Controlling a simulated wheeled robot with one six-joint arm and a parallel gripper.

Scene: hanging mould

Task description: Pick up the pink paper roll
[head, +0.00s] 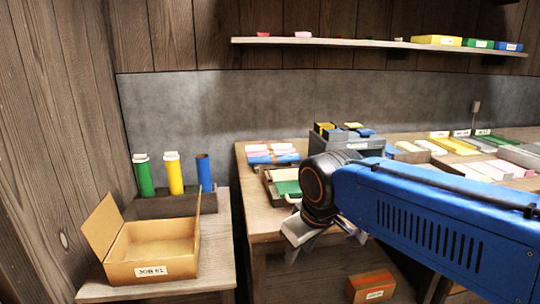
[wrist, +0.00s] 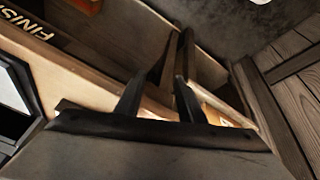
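Pink paper rolls (head: 270,147) lie with blue rolls (head: 272,158) in a low stack at the back left of the wooden workbench (head: 259,222). I cannot tell the single rolls apart well. My gripper (head: 322,246) hangs at the front of the bench, in front of and below the pink rolls, apart from them. In the wrist view my gripper (wrist: 160,92) shows two dark fingers with a gap between them and nothing held. No pink roll shows in the wrist view.
A green tray (head: 287,188) and a grey crate (head: 368,145) sit near the rolls. An open box labelled JOB 61 (head: 152,270) stands on a low table at left, before green, yellow and blue cylinders (head: 175,174). An orange box (head: 372,288) lies below the bench.

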